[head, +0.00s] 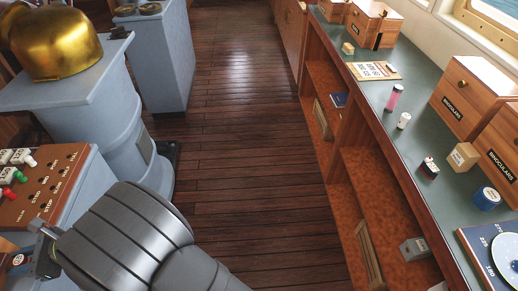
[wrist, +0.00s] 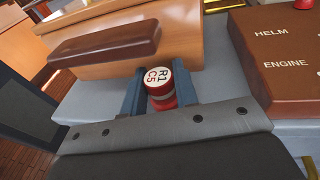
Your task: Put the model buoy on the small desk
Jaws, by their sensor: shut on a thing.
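My gripper (wrist: 154,90) is shut on a small round red piece with a white top marked R1 C5 (wrist: 157,76), which I take to be the model buoy. In the head view my gripper (head: 38,258) is at the lower left, beside the panel console, and the piece's marked top (head: 19,260) shows at its tip. In the wrist view a light wooden piece of furniture with a dark brown bar on it (wrist: 175,35) stands just beyond the held piece. I cannot tell whether this is the small desk, or whether the held piece touches anything below.
A brown panel with switches and red, green and white knobs (head: 45,185) sits on the grey console close to my gripper. A brass binnacle (head: 55,45) stands behind it. The plank floor (head: 235,150) is clear. A long green counter (head: 425,115) at right holds several small items and binocular boxes.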

